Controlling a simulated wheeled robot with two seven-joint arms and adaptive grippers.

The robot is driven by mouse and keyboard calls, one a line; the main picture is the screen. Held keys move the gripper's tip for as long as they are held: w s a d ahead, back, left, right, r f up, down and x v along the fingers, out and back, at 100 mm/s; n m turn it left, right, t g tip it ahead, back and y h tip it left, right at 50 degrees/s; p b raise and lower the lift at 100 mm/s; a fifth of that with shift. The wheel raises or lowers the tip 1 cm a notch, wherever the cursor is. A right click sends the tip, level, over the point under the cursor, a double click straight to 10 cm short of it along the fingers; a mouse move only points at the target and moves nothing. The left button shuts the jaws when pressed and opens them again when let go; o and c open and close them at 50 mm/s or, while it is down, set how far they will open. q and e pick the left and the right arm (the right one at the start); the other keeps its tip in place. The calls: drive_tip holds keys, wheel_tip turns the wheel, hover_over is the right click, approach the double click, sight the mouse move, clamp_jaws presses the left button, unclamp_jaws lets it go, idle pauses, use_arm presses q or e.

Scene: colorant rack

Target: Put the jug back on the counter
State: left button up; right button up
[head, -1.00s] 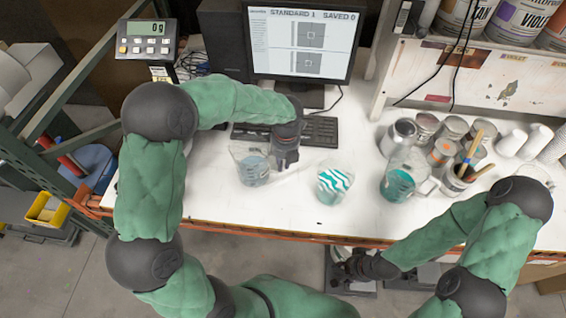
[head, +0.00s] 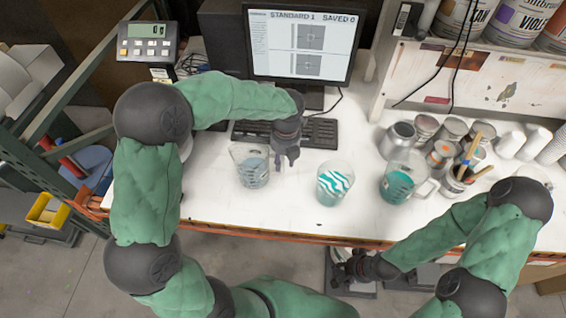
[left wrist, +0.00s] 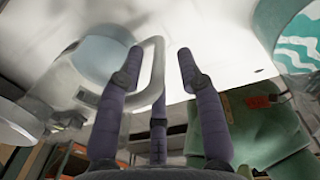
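A clear jug (head: 250,167) with measuring marks stands upright on the white counter (head: 290,215), left of the striped cup. My left gripper (head: 286,161) is just to its right, fingers apart. In the left wrist view, the jug's handle (left wrist: 157,72) passes between the spread fingers of my left gripper (left wrist: 160,68). There is a clear gap to the right finger; contact with the left finger cannot be told. My right gripper (head: 352,268) is low, in front of the counter edge, its fingers too small to read.
A cup with teal and white stripes (head: 334,186) stands right of my left gripper. A jug of teal paint (head: 397,187) is further right, with cans and brushes behind it. A keyboard (head: 320,134) and monitor lie behind. The front strip of counter is clear.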

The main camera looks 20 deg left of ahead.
use_arm(q)
wheel_tip(320, 180, up, 10)
drive_tip(key=p, duration=0.1)
drive_tip(key=shift+d+f, duration=0.25)
drive_tip(key=shift+w, duration=0.1)
idle(0.3)
